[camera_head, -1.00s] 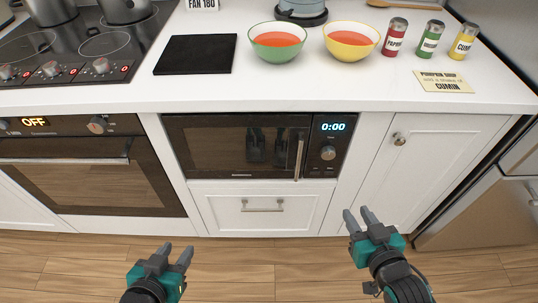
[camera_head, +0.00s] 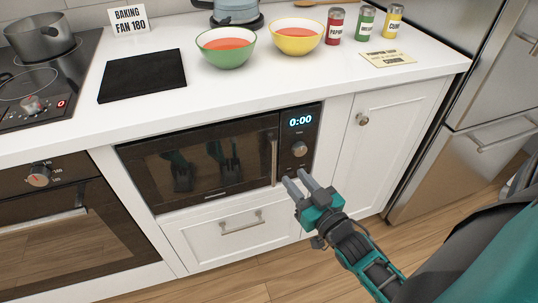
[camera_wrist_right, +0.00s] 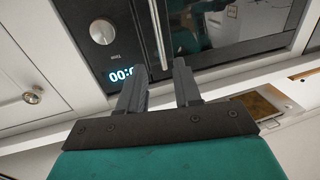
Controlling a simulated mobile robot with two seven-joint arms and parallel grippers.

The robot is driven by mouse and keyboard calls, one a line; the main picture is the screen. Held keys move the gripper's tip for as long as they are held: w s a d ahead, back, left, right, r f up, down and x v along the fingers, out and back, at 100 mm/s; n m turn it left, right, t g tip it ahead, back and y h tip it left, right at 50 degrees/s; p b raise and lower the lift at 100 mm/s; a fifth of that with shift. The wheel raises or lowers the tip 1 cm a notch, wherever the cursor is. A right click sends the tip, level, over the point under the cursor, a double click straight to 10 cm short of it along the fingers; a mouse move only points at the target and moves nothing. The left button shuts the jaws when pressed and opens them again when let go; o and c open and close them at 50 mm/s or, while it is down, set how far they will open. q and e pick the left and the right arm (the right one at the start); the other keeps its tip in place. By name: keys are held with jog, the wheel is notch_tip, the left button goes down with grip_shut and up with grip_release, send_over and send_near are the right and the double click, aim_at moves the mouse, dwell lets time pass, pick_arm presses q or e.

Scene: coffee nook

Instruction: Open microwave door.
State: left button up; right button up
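The microwave (camera_head: 200,168) is built into the cabinets under the counter. Its dark glass door is shut, and its display reads 0:00. The upright metal door handle (camera_head: 274,161) is at the right side of the door, beside the control panel. My right gripper (camera_head: 297,182) is in front of the lower end of the handle, with its two fingers apart and nothing between them. In the right wrist view, the handle (camera_wrist_right: 160,35) runs toward the gap between the open fingers (camera_wrist_right: 160,82), beyond their tips. My left gripper shows only as a reflection in the door glass.
The counter above holds a green bowl (camera_head: 226,48), a yellow bowl (camera_head: 297,37), several spice shakers and a black board (camera_head: 143,76). A drawer (camera_head: 235,236) is below the microwave. An oven (camera_head: 62,232) stands left, a steel fridge right. The floor in front is clear.

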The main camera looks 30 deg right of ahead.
aim_at(275, 155)
jog(key=w, duration=0.5)
jog(key=w+b, duration=0.1)
jog(key=w, duration=0.4)
jog(key=shift+w+d, duration=0.2)
jog(key=shift+w, duration=0.2)
jog(key=shift+c, duration=0.2)
grip_shut()
